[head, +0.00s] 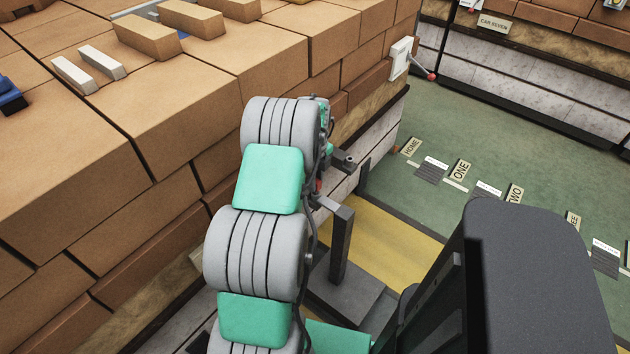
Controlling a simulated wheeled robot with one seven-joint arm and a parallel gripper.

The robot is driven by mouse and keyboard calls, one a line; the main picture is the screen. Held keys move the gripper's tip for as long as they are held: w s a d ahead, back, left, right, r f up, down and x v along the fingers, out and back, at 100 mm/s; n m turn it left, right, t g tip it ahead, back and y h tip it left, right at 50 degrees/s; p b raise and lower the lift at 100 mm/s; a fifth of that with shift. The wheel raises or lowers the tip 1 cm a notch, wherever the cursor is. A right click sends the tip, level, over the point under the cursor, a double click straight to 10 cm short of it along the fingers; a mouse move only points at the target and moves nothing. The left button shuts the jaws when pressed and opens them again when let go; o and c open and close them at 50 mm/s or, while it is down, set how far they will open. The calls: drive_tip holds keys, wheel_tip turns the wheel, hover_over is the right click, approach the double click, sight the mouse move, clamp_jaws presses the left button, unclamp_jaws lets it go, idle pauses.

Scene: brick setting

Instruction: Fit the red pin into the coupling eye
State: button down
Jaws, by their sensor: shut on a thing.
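My gripper (321,168) is mostly hidden behind my grey and teal arm; only a small dark part of it shows at the right edge of the wrist. It is shut on the red pin (318,186), of which only a small red bit shows just below. A dark grey lug (345,161) sticks out close to the right of the gripper. A grey post with a flat top bar (339,213) stands below. The bar's left end runs behind my arm. The coupling eye cannot be made out, nor whether the pin touches it.
A large brick stack (150,130) fills the left, with loose blocks (147,36) and white bars (88,68) on top. A white box with a red-tipped lever (403,58) is on its end. Green floor with signs (460,170) lies open at right.

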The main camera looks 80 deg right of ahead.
drive_tip(key=shift+f+b, duration=0.65)
drive_tip(key=shift+f, duration=0.45)
drive_tip(key=c, duration=1.1)
unclamp_jaws()
drive_tip(key=o, duration=0.4)
drive_tip(key=shift+r+p, duration=1.9)
drive_tip(key=shift+r, duration=1.15)
